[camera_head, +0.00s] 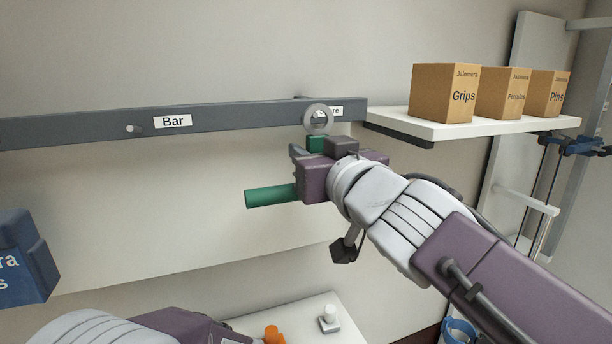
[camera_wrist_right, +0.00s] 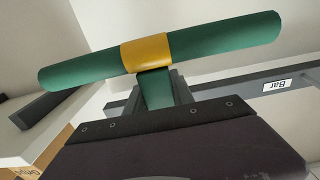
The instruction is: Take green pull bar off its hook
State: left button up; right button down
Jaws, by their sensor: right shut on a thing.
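The green pull bar (camera_head: 270,196) is in my right gripper (camera_head: 300,160), in front of the grey wall rail. In the right wrist view its green handle (camera_wrist_right: 220,45) with a yellow band lies across the view, and its green stem sits between the jaws of my right gripper (camera_wrist_right: 155,95). A grey ring (camera_head: 318,118) stands above the stem and overlaps the rail's right end. I cannot tell whether the ring is still around a hook. Part of my left gripper's body (camera_head: 185,325) shows at the bottom left; its fingers are not clear.
The rail (camera_head: 230,117) has an empty peg (camera_head: 133,129) beside the "Bar" label (camera_head: 172,121). A white shelf (camera_head: 465,123) with cardboard boxes (camera_head: 445,93) is at right. A blue box (camera_head: 22,258) stands at far left. A white surface (camera_head: 300,318) with an orange item lies below.

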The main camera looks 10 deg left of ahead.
jog(key=v, duration=0.2)
jog(key=r+v, duration=0.1)
jog(key=v, duration=0.1)
jog(key=shift+s+d, duration=0.25)
jog(key=shift+s, duration=0.05)
